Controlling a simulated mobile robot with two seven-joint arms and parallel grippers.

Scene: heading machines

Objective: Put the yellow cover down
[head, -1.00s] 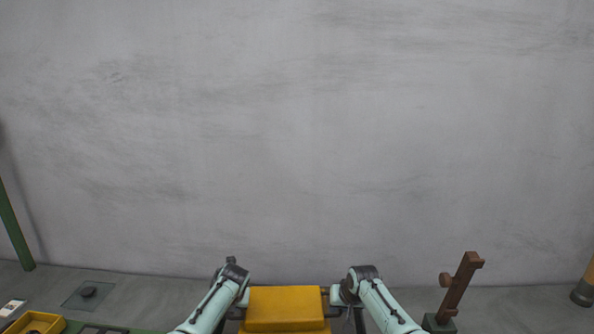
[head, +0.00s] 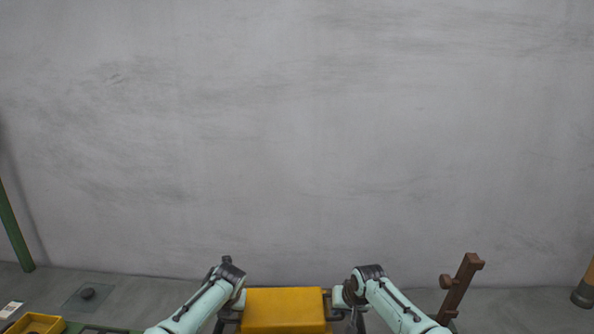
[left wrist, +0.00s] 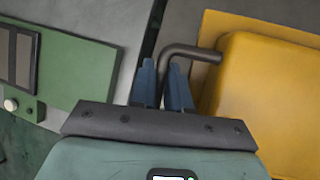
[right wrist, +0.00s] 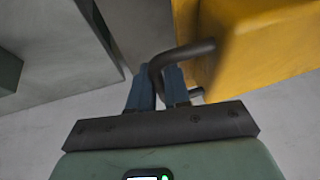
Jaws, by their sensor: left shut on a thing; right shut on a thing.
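The yellow cover (head: 285,312) is a boxy piece at the bottom middle of the head view, between my two arms. It has a dark bent handle on each side. My left gripper (left wrist: 165,82) is shut on the left handle (left wrist: 196,51), beside the cover's yellow wall (left wrist: 262,95). My right gripper (right wrist: 160,84) is shut on the right handle (right wrist: 184,53), beside the yellow wall (right wrist: 250,45). The underside of the cover is hidden, so I cannot tell whether it touches anything below.
A brown post with a peg (head: 461,290) stands right of my right arm. A yellow tray (head: 36,324) lies at the lower left. A green panel (left wrist: 75,75) lies near my left gripper. A grey wall (head: 300,140) fills the back.

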